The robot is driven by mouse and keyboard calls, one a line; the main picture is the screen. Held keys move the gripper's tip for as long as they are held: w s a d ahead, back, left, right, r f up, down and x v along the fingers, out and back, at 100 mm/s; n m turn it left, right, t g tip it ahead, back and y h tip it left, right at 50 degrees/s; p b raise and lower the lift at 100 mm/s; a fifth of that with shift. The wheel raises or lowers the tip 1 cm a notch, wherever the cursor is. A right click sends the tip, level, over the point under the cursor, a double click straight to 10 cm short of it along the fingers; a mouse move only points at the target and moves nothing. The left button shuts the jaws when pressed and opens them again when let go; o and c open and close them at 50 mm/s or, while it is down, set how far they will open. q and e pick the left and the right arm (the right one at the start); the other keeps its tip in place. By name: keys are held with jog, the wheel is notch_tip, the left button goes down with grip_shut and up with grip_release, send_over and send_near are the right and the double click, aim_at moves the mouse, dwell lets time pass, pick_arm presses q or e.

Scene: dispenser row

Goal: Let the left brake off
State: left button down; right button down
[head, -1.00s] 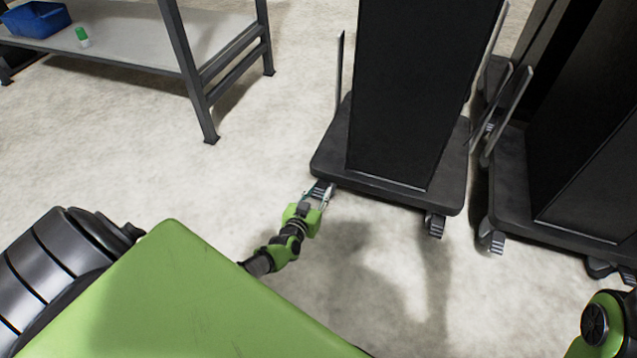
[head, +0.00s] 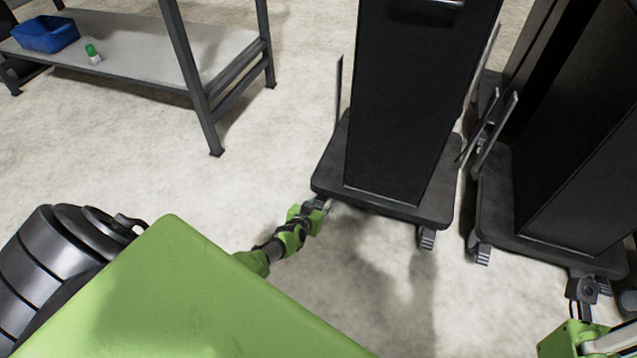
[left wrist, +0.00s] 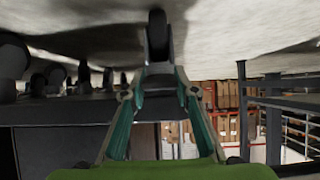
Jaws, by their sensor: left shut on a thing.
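The nearest black dispenser (head: 415,110) stands on a dark wheeled base (head: 390,207). Its front-left caster has the left brake pedal (head: 318,200), mostly hidden by my gripper. My left gripper (head: 321,206) is at that caster, low under the base corner. In the left wrist view, the picture is upside down; the fingers (left wrist: 158,88) close in on the dark pedal, with the caster wheel (left wrist: 157,32) just beyond. The front-right caster with its ridged brake pedal (head: 427,238) is free. My right arm shows at the lower right; its fingers are not clear.
A second black dispenser (head: 590,130) on a wheeled base stands close on the right. A grey shelf table (head: 150,50) with a blue bin (head: 45,34) and a green-and-white item (head: 92,53) is at the upper left. The floor between is clear.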

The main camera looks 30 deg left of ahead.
dwell(0.4)
pick_arm(q)
jog(key=c, duration=1.6)
grip_release()
jog(key=shift+d, duration=0.1)
jog(key=shift+s+d+r, duration=0.25)
jog(key=shift+d, duration=0.15)
jog(key=shift+a+v, duration=0.15)
jog(key=shift+v, duration=1.7)
jog(key=shift+a+v, duration=0.15)
jog(key=shift+v, duration=1.7)
jog(key=shift+a+v, duration=0.15)
jog(key=shift+v, duration=1.75)
jog(key=shift+s, duration=0.1)
